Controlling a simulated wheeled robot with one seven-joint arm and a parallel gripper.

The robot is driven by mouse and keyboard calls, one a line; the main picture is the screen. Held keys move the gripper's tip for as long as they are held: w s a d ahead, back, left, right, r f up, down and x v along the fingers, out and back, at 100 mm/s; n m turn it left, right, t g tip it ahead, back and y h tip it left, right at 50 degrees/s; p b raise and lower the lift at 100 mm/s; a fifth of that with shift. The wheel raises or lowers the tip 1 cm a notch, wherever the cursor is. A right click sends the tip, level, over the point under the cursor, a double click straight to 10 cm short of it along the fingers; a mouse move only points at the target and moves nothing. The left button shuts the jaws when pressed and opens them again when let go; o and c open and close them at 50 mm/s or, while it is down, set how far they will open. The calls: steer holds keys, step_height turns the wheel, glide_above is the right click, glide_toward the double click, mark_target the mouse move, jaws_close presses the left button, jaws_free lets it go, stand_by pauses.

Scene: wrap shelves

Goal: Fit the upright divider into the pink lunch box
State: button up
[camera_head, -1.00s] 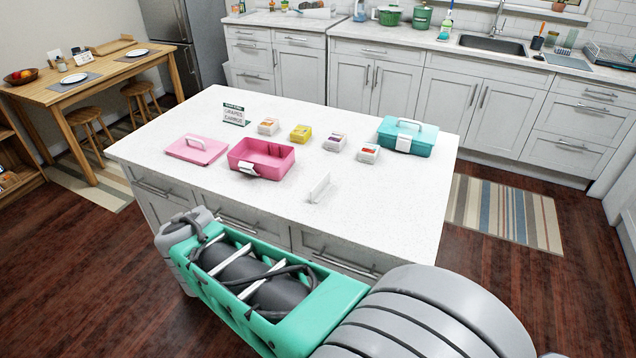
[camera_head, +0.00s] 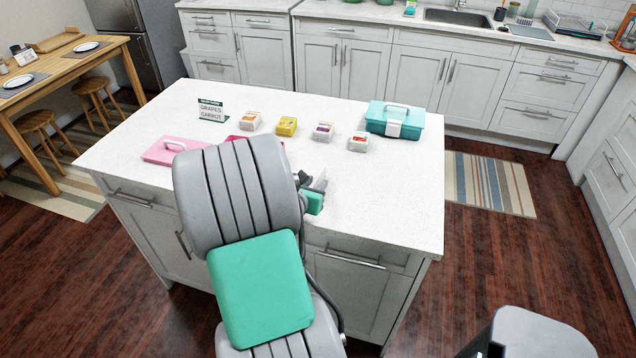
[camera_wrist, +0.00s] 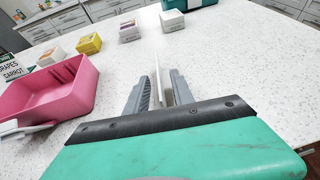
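The white upright divider (camera_wrist: 157,72) stands on the counter in the wrist view, between the two fingers of my gripper (camera_wrist: 158,92). The fingers look apart, one on each side of the thin plate; contact is hard to make out. In the head view the divider (camera_head: 320,182) shows just beyond my gripper (camera_head: 312,192), which my arm partly hides. The pink lunch box (camera_wrist: 70,95) is open and empty where visible, left of my gripper in the wrist view. In the head view my arm hides most of it. Its pink lid (camera_head: 163,152) lies flat to the left.
Several small food boxes, including a yellow one (camera_head: 286,127), stand in a row behind. A teal lunch box (camera_head: 395,120) is at the back right. A sign (camera_head: 211,110) reads grapes, carrot. The white counter (camera_head: 395,200) is clear at the front right.

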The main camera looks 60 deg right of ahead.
mark_target(325, 174)
steer(key=x, duration=0.3)
steer(key=shift+f, duration=0.1)
steer(key=shift+a, duration=0.1)
steer(key=shift+c, duration=0.2)
jaws_close()
